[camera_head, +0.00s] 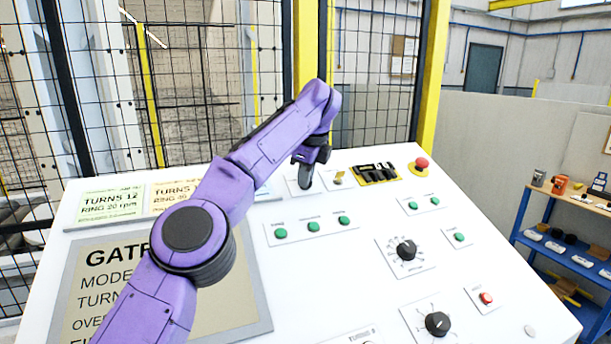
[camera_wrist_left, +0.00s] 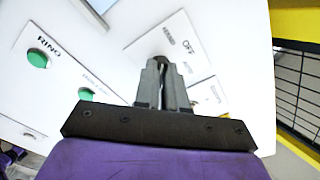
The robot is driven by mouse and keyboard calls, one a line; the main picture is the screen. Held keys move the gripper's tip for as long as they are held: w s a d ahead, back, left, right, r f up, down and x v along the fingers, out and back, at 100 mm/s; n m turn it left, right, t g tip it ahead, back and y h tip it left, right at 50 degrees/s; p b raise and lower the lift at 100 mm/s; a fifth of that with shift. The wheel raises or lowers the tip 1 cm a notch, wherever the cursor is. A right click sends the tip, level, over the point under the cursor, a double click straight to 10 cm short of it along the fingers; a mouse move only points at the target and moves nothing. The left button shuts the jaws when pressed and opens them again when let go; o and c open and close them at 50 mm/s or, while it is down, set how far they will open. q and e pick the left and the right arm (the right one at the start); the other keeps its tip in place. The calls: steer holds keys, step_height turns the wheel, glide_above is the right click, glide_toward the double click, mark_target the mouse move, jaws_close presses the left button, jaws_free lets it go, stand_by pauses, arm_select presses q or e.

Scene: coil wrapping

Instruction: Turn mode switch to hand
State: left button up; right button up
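The mode switch is a small dark knob (camera_wrist_left: 162,61) on a white plate (camera_wrist_left: 178,40) in the left wrist view. The plate carries the word OFF and other labels that are hard to read. My left gripper (camera_wrist_left: 162,68) has its fingers close together around the knob, which they mostly hide, so its pointing direction cannot be told. In the head view the left gripper (camera_head: 305,178) reaches down to the same plate (camera_head: 293,187) at the panel's upper middle. My right gripper is not in view.
The white sloped panel (camera_head: 350,280) bears green buttons (camera_head: 312,226), two black rotary knobs (camera_head: 406,250), a red mushroom button (camera_head: 421,163) and a yellow-based black part (camera_head: 376,172). A mesh fence with yellow posts (camera_head: 432,75) stands behind. A blue shelf (camera_head: 560,240) is at right.

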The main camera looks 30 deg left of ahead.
arm_select(q)
steer(key=o, duration=0.4)
steer(key=shift+a, duration=0.1)
steer(key=shift+o, duration=0.2)
steer(key=p+v, duration=0.4)
steer(key=v, duration=0.6)
steer(key=shift+r, duration=0.3)
steer(key=shift+s, duration=0.1)
